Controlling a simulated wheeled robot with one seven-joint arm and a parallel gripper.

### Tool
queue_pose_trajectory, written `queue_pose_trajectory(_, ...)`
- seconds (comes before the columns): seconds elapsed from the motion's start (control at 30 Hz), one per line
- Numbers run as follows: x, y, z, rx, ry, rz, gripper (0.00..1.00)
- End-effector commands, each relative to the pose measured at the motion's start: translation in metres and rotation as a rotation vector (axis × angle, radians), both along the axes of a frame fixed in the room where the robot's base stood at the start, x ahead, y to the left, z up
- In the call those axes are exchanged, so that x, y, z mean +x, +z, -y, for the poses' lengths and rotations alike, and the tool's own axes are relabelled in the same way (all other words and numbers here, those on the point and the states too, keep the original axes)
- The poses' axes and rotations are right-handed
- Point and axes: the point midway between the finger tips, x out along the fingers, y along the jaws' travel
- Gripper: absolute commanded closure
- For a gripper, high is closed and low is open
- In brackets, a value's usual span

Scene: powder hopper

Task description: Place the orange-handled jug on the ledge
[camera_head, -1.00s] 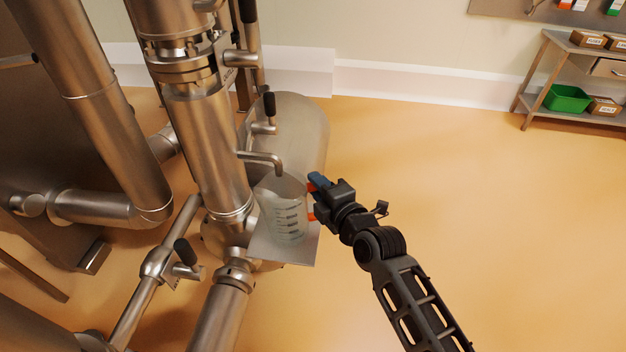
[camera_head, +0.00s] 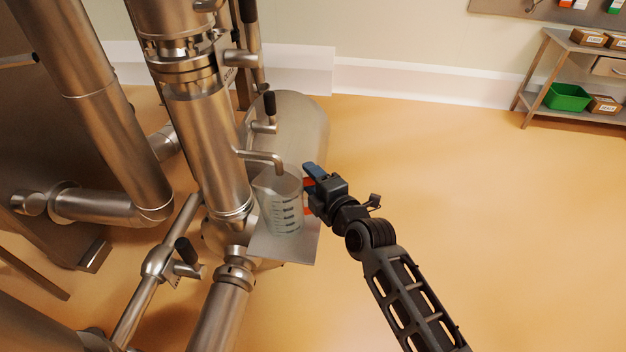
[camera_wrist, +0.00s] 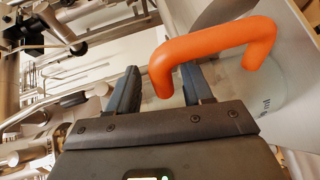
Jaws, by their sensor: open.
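The jug (camera_head: 282,208) is a clear measuring jug with dark graduations and an orange handle. It stands upright on the flat metal ledge (camera_head: 300,246), under the bent spout. My gripper (camera_head: 309,178) is at the jug's right side, by the handle. In the wrist view the orange handle (camera_wrist: 215,45) arches close in front of my gripper (camera_wrist: 160,88), whose two blue-grey fingers are apart. The handle overlaps the right finger there; I cannot tell whether they touch. Part of the handle is hidden behind my gripper in the head view.
The bent spout (camera_head: 265,157) hangs just above the jug's mouth. Steel pipes and a valve handle (camera_head: 187,251) crowd the left. A shelf (camera_head: 555,72) with a green bin (camera_head: 567,97) stands at the far right. The floor to the right is clear.

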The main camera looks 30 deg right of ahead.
Motion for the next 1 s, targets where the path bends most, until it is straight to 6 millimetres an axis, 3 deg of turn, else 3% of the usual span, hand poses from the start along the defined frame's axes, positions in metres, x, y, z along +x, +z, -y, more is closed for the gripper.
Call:
queue_pose_trajectory(0.17, -0.011, 0.002, 0.0, 0.0, 0.0, -0.002, 0.5)
queue_pose_trajectory(0.7, -0.104, 0.02, 0.003, -0.001, 0.001, -0.002, 0.5)
queue_pose_trajectory(1.0, -0.118, 0.023, 0.004, 0.0, 0.0, 0.0, 0.5)
